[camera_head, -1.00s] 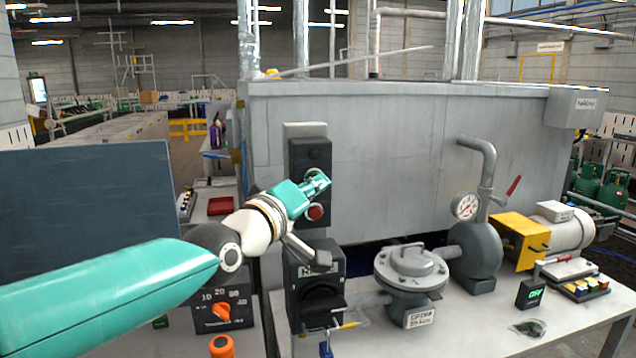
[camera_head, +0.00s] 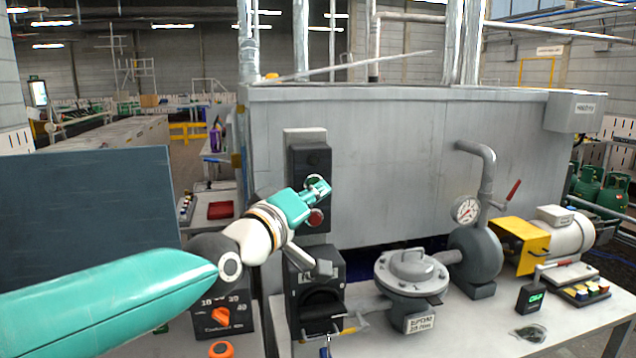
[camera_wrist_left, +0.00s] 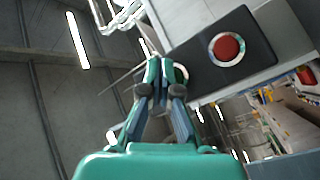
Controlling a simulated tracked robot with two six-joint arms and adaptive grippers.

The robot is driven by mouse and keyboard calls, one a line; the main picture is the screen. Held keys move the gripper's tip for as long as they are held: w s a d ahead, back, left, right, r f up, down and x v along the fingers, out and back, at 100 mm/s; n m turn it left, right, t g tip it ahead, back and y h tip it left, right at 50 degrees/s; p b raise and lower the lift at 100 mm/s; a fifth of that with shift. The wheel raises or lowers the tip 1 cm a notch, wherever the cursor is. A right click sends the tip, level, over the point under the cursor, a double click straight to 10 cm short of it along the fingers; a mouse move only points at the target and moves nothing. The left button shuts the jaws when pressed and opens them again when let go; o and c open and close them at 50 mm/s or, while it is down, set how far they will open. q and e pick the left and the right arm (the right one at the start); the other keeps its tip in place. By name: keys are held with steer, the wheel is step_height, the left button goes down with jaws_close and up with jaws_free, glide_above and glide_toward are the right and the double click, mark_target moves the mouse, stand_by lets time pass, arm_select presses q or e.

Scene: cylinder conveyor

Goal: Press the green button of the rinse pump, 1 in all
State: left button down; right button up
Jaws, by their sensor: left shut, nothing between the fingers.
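A black button box (camera_head: 309,160) is fixed on the front of the grey tank. Its red button (camera_head: 316,217) shows just below my left gripper (camera_head: 321,186), and the red button also shows in the left wrist view (camera_wrist_left: 228,47). My left gripper is shut and empty, its fingertips at the box above the red button. In the left wrist view the shut fingers (camera_wrist_left: 160,68) cover most of a second button with a silver ring (camera_wrist_left: 181,73). Its colour is hidden, and I cannot tell whether the fingertips touch it. My right gripper is not in view.
The pump (camera_head: 475,255), with its gauge (camera_head: 465,211), yellow guard (camera_head: 521,243) and grey motor (camera_head: 565,236), stands on the white table at the right. A small display (camera_head: 531,298) shows green characters. A dark panel (camera_head: 85,210) stands at the left.

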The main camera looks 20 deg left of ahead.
arm_select(q)
steer(key=shift+s+d, duration=0.2)
steer(key=shift+s, duration=0.15)
steer(key=s+d+p, duration=0.2)
steer(key=s+p, duration=0.1)
steer(key=s, duration=0.1)
steer(key=shift+s+d+p, duration=0.1)
steer(key=shift+d+p, duration=0.25)
steer(key=shift+d, duration=0.05)
stand_by(0.9)
